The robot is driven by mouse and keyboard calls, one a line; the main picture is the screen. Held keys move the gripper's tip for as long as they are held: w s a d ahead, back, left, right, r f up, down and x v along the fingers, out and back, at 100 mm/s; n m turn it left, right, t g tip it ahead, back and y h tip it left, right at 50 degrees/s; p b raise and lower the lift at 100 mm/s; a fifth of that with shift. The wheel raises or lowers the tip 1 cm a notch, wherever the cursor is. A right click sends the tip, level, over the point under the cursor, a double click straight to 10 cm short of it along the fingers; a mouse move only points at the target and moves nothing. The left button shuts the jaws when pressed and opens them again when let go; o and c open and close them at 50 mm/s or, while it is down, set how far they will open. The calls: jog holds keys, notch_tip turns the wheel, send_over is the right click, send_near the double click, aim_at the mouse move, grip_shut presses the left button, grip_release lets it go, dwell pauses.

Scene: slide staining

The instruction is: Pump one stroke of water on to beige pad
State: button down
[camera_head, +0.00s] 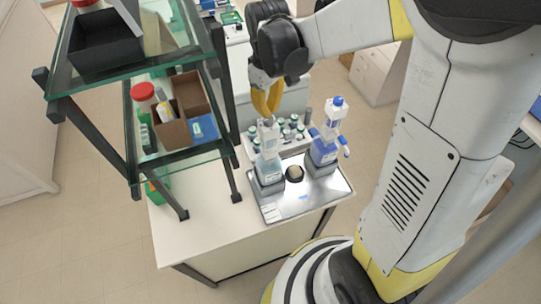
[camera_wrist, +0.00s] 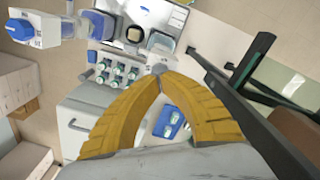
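The beige pad (camera_head: 294,172) is set in a dark round holder on a metal tray (camera_head: 300,208), between two pump bottles. It also shows in the wrist view (camera_wrist: 134,34). The left bottle (camera_head: 268,168) has a pale grey pump top; the right bottle (camera_head: 324,150) is blue with a white and blue pump. I cannot read the labels. My gripper (camera_head: 267,112) points down just above the left bottle's pump. In the wrist view its yellow fingertips (camera_wrist: 160,75) meet at the grey pump top (camera_wrist: 160,68), holding nothing visible. Whether they touch the pump is unclear.
A rack of several small capped bottles (camera_head: 290,130) stands behind the pumps. A glass shelf unit (camera_head: 185,155) with dark posts, boxes and a red-capped jar (camera_head: 143,92) rises close on the left. The white counter (camera_head: 195,235) is clear at the front left.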

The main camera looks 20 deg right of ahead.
jog(key=shift+f+b, duration=1.45)
jog(key=shift+f, duration=0.45)
jog(key=shift+r+p, duration=1.3)
jog(key=shift+r, duration=0.95)
notch_tip(320, 180, up, 5)
jog(key=p, duration=0.3)
